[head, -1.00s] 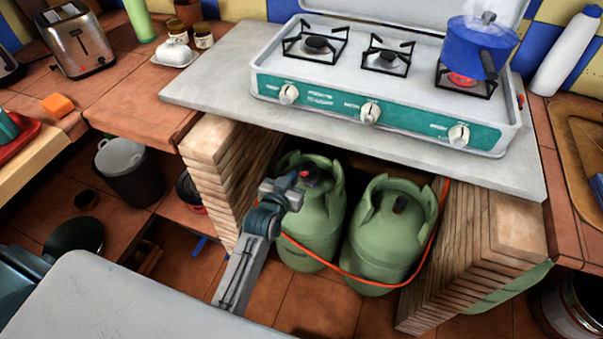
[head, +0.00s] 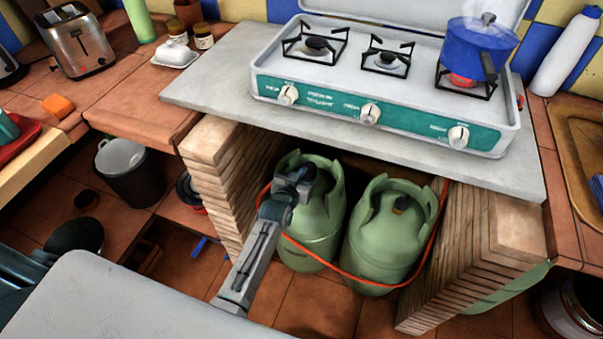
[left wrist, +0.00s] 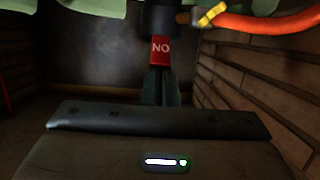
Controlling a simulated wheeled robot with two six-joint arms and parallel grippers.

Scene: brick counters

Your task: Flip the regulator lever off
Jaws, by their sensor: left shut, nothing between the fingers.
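The regulator (left wrist: 160,17) is a black fitting on top of the left green gas cylinder (head: 322,225), under the stove. In the left wrist view its red lever (left wrist: 160,48) shows the letters "NO". My left gripper (head: 300,180) is at the left cylinder's collar and hides the lever in the head view. In the left wrist view the shut fingertips (left wrist: 160,78) overlap the lever's near end; I cannot tell if they touch it. Nothing is between the fingers. My right gripper is not in view.
An orange hose (left wrist: 265,25) with a yellow clamp leaves the regulator. A second green cylinder (head: 385,245) stands to the right. The stove (head: 385,110) carries a steaming blue pot (head: 475,45) above.

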